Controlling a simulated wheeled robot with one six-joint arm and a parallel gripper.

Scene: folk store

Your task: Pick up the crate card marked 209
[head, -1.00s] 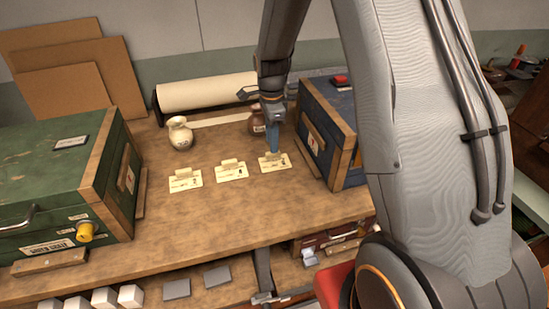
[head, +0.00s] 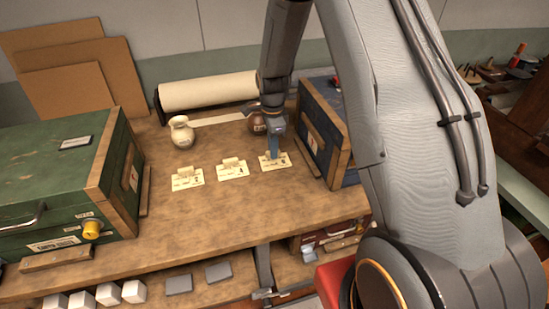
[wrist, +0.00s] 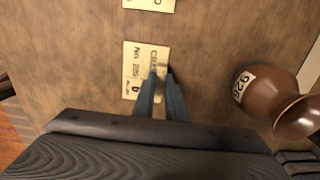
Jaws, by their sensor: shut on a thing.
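Three cream cards lie in a row on the brown bench: a left card (head: 187,180), a middle card (head: 232,171) and a right card (head: 267,165). Each has a small raised tab. My gripper (head: 276,157) is at the right card, pointing down, with its blue fingers shut on that card's tab. In the wrist view my gripper (wrist: 160,73) covers part of the same card (wrist: 135,62). Its print reads "No." and a number beginning 20; the last digit is unclear. The card appears to rest on the bench. Another card (wrist: 150,3) shows at the top edge.
A brown vase (wrist: 268,94) labelled 926 stands close to my gripper. A blue crate (head: 318,115) is just right of it. A cream vase (head: 181,134) and paper roll (head: 208,92) stand behind. A green crate (head: 50,170) is at left. The bench front is clear.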

